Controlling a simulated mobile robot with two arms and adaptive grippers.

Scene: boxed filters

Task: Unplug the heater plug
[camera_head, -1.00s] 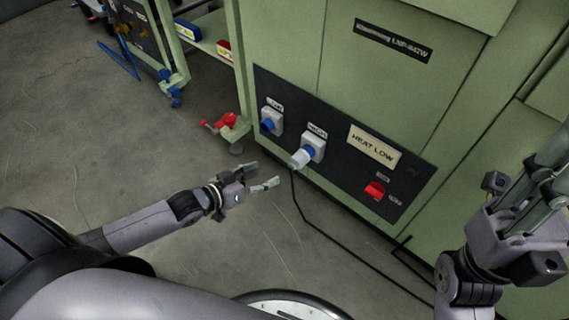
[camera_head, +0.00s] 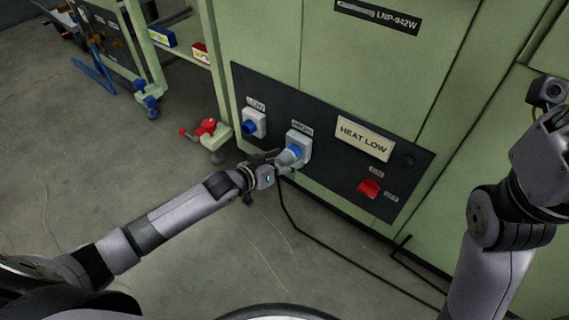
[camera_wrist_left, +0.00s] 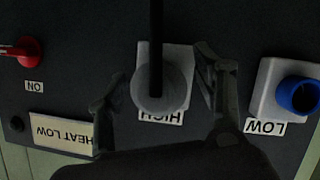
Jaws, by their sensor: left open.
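The grey heater plug (camera_head: 288,157) sits in the HIGH socket (camera_head: 303,142) on the dark panel, with its black cable hanging down. In the left wrist view the round back of the plug (camera_wrist_left: 170,88) faces me, with its cable running up across it. My left gripper (camera_head: 274,161) is at the plug. In the wrist view its two fingers (camera_wrist_left: 160,92) are spread on either side of the plug, with gaps showing, so it is open and not gripping. My right arm is at the right edge of the head view; its fingers are out of frame.
The LOW socket (camera_head: 253,124) with a blue cover is beside it, also in the wrist view (camera_wrist_left: 287,92). A HEAT LOW sign (camera_head: 364,138) and red ON/OFF switch (camera_head: 369,188) are to the right.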

